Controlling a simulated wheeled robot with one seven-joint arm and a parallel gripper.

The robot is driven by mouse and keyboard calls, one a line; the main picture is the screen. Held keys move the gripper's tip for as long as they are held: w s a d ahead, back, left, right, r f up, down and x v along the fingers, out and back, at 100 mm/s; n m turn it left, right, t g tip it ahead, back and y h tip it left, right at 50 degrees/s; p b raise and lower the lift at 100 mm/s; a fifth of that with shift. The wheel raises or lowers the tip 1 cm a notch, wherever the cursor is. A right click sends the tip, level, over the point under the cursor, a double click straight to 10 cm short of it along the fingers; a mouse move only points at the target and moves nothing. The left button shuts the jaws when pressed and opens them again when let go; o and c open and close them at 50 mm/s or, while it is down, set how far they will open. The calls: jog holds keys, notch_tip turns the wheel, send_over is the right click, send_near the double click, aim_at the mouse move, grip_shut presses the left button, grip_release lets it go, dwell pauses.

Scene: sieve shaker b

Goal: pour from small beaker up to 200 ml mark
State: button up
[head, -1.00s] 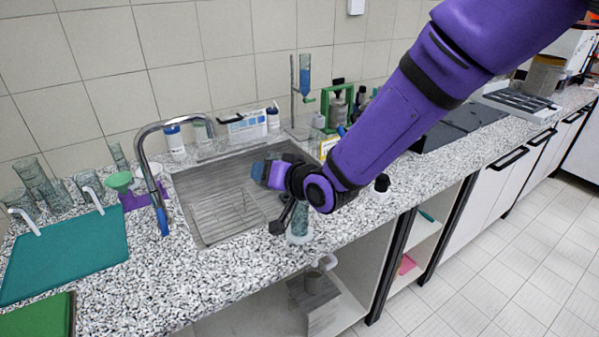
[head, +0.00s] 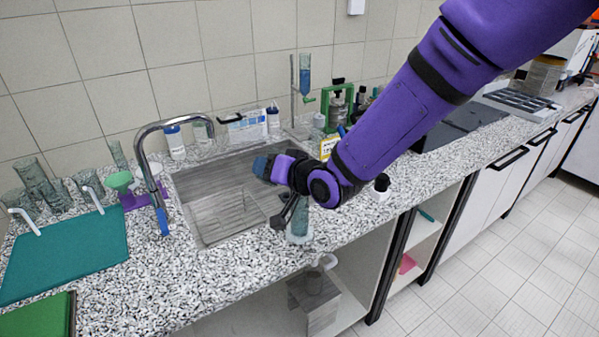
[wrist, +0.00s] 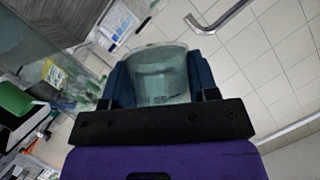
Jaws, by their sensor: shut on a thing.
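My gripper (head: 264,167) is over the right part of the sink, its blue fingers pointing left in the head view. In the wrist view, my gripper (wrist: 160,85) is shut on a clear, greenish glass beaker (wrist: 161,72) between its two dark blue fingers. The beaker looks tilted against the tiled wall; its marks and liquid level cannot be read. In the head view it is largely hidden by the fingers. Another glass vessel (head: 298,228) stands on the counter below my wrist, near the front edge, partly hidden by my arm.
The sink (head: 205,200) has a curved tap (head: 152,140) on its left. Several glass beakers (head: 38,185), a green funnel (head: 120,181) and a teal mat (head: 68,252) are at left. Bottles (head: 175,142) and a burette stand (head: 293,90) line the back. A small black-topped bottle (head: 380,187) is right of my wrist.

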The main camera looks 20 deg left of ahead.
jog(key=shift+w+d+r, duration=0.1)
jog(key=shift+r, duration=0.2)
jog(key=shift+w+d+r+m+y, duration=0.15)
jog(key=shift+r+m+y, duration=0.3)
jog(key=shift+m, duration=0.35)
dwell(1.7)
jog(key=shift+r+m+g+y, duration=0.3)
jog(key=shift+m+g, duration=0.1)
jog(key=shift+m, duration=0.2)
dwell(1.7)
jog(key=shift+f+m+y+p, duration=0.4)
jog(key=shift+m+p, duration=0.1)
jog(key=shift+m, duration=0.2)
dwell(1.7)
jog(key=shift+r, duration=0.1)
dwell(0.4)
